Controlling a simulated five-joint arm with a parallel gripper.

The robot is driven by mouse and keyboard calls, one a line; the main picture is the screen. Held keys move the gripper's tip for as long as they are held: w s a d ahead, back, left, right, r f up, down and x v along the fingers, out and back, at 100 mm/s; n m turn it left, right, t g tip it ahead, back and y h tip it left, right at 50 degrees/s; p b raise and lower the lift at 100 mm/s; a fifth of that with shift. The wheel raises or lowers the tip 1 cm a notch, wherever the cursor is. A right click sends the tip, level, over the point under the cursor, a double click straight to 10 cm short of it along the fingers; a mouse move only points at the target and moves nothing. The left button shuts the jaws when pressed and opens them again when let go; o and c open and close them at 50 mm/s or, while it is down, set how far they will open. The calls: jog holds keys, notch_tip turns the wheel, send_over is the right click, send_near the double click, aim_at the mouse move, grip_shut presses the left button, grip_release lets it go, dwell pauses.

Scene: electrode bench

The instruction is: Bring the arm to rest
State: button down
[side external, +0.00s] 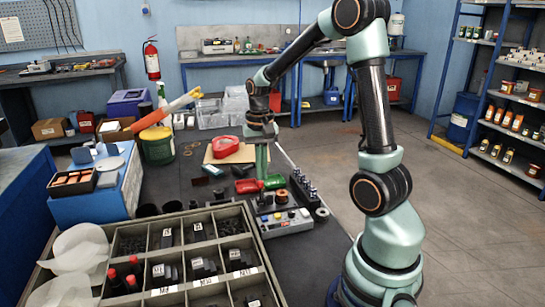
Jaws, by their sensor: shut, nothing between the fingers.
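My arm reaches from the right over the dark bench and bends down, with my gripper (262,170) pointing downward above the middle of the bench. The gripper is small in the picture; its fingers look shut, with nothing seen between them. A red piece (248,186) and a green piece (274,182) lie just below and beside the fingertips. I cannot tell whether the fingers touch either one.
A control box with knobs (285,221) stands in front of the gripper, and a red object (225,146) lies behind it. A compartment tray (150,232) fills the front left. A blue block (100,195) stands at left. Floor at right is clear.

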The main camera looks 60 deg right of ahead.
jog(key=shift+a+r, duration=0.1)
jog(key=shift+r, duration=0.05)
jog(key=s+a+r+n+t, duration=0.2)
jog(key=a+r+n, duration=0.3)
jog(key=a, duration=0.3)
jog(key=s+a+r+n+t, duration=0.3)
jog(key=a+r+n+t, duration=0.1)
jog(key=a, duration=0.4)
jog(key=shift+a+r+n, duration=0.15)
jog(key=shift+r+n, duration=0.55)
jog(key=shift+r, duration=0.05)
